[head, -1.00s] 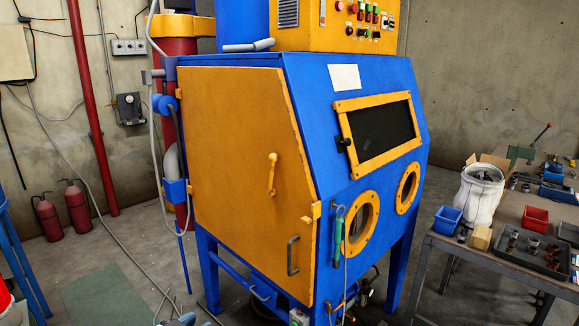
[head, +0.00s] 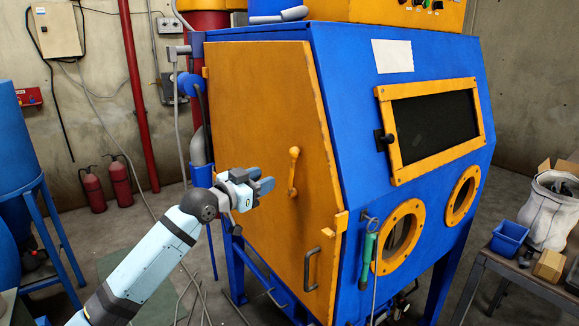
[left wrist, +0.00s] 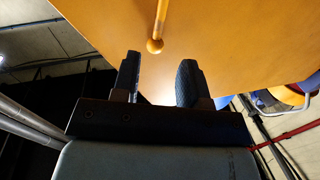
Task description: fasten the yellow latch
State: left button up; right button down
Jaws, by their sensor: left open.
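The yellow latch (head: 294,171) is a short lever with a rounded end, standing upright on the orange side door (head: 245,115) of the blue cabinet. The door looks closed against the cabinet. My left gripper (head: 266,182) is just left of the latch, with its fingers pointing at it, open and empty. In the left wrist view, the latch (left wrist: 160,25) with its ball end lies ahead of the gap between the spread fingers of my left gripper (left wrist: 159,78), apart from them. My right gripper is not in view.
A dark door handle (head: 311,270) sits low on the door. A green-handled tool (head: 368,252) hangs at the cabinet's front corner. A workbench (head: 520,280) with a blue bin (head: 508,238) stands at right. Two fire extinguishers (head: 107,186) stand by the back wall.

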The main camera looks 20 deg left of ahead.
aim_at(293, 174)
pick_arm(q)
jog(key=p+x, duration=0.1)
jog(key=x, duration=0.8)
jog(key=shift+w+d+f, duration=0.1)
jog(key=shift+w+d, duration=0.15)
jog(key=shift+w, duration=0.1)
grip_shut()
